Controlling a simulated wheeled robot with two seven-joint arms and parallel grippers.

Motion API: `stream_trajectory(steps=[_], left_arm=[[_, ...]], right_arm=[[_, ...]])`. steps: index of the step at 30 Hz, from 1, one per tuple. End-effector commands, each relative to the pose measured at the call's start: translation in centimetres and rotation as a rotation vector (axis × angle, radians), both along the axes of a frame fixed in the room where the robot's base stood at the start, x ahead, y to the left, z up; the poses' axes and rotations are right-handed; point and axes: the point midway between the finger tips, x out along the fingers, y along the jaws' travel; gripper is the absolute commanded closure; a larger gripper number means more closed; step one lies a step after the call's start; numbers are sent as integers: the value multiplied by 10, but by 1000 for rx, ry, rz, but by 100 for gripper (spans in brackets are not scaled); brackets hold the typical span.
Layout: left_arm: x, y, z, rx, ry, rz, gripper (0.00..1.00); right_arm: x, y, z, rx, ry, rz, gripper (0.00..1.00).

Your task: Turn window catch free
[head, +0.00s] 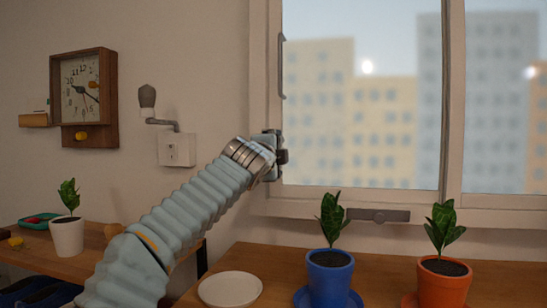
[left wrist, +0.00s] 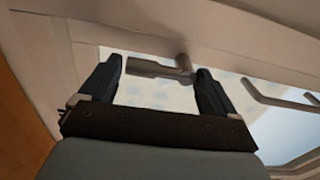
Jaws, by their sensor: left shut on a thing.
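The window (head: 360,110) has a pale frame and shows blurred buildings behind the glass. My left gripper (head: 277,155) is at the left side of the window frame, below the upright grey handle (head: 281,65). In the left wrist view, its two dark fingers are on either side of a grey window catch (left wrist: 150,67), shut on it at both ends. In the head view my gripper mostly hides this catch. Another grey catch-like fitting (head: 380,215) sits on the bottom rail of the frame. My right gripper is in neither view.
A wall box with a crank (head: 178,148) is just left of my gripper. A wooden clock (head: 83,98) hangs further left. A blue pot (head: 330,272), an orange pot (head: 443,282) and a white plate (head: 230,289) stand on the wooden counter below.

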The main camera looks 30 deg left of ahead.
Motion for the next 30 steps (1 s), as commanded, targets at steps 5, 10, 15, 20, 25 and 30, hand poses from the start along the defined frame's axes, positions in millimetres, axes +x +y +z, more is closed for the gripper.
stream_trajectory(steps=[5, 10, 15, 20, 25, 30], left_arm=[[1, 0, -5, -23, 6, 3, 64], [1, 0, -5, -24, 7, 3, 64], [1, 0, -5, -24, 7, 3, 8], [1, 0, -4, -22, 5, 2, 0], [-2, -1, -4, -21, 1, 0, 0], [-28, -7, -6, -22, -2, -2, 0]], right_arm=[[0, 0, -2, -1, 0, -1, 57], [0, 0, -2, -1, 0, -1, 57], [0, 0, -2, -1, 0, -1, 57], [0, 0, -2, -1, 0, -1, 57], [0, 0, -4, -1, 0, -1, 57], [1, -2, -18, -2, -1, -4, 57]])
